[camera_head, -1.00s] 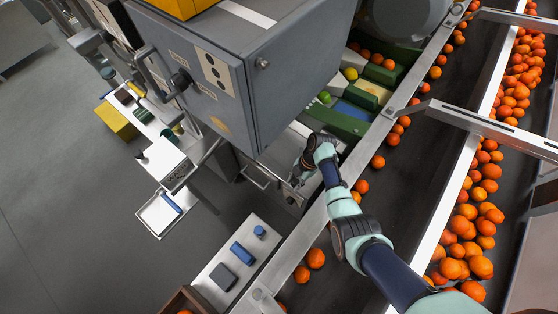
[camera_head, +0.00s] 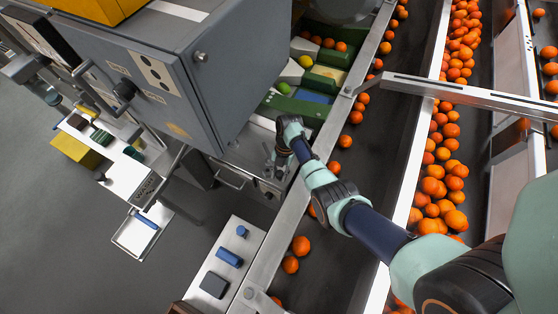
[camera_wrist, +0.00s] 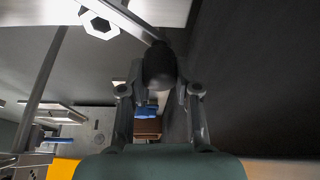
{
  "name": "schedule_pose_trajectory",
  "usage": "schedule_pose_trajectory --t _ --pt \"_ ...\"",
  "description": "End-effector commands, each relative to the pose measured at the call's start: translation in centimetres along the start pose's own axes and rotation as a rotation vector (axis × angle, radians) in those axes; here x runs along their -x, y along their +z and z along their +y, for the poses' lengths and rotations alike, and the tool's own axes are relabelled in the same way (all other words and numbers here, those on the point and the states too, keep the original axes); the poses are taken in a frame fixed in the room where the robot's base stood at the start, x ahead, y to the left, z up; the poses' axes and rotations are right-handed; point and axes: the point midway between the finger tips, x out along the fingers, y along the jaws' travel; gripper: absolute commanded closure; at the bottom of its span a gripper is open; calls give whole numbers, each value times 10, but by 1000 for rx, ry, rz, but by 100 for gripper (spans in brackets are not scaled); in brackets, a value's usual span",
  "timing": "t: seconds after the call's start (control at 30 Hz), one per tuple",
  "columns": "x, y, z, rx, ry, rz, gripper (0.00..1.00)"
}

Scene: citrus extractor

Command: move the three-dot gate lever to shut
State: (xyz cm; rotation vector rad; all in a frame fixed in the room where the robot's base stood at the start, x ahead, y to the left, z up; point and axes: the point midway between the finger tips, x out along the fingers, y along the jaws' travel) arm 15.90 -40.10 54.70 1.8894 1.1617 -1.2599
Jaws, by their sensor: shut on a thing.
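My gripper (camera_head: 277,167) is at the front of the machine, below the grey cabinet and beside the conveyor's metal rail. In the wrist view my gripper (camera_wrist: 160,88) has its two fingers around a black rounded knob (camera_wrist: 160,66) at the end of a metal lever bar (camera_wrist: 132,20). It is shut on this knob. No dots show on the lever, so I cannot tell its marking there. A plate with three black dots (camera_head: 155,70) is on the cabinet face, near a black round knob (camera_head: 124,90). The lever is hidden or too small to make out in the head view.
The conveyor (camera_head: 385,150) with loose oranges runs along the right of my gripper. A drawer handle (camera_head: 230,181) sits to its left. A pale shelf (camera_head: 250,240) below holds a blue block (camera_head: 229,257) and a dark block (camera_head: 214,285). The grey cabinet (camera_head: 190,60) stands close above.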

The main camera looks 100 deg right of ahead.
Motion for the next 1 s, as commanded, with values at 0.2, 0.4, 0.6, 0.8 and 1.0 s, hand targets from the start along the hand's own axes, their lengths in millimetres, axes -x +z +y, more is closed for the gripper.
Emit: schedule_pose_trajectory --t 0.2,0.4,0.6,0.8,1.0 --pt "-1 0 -1 0 -2 -1 100" --pt "-1 0 -1 -1 -1 -1 43" --pt "0 0 0 -1 0 -1 43" --pt "17 1 1 0 2 -3 43" --pt "67 1 1 -1 4 -5 43"
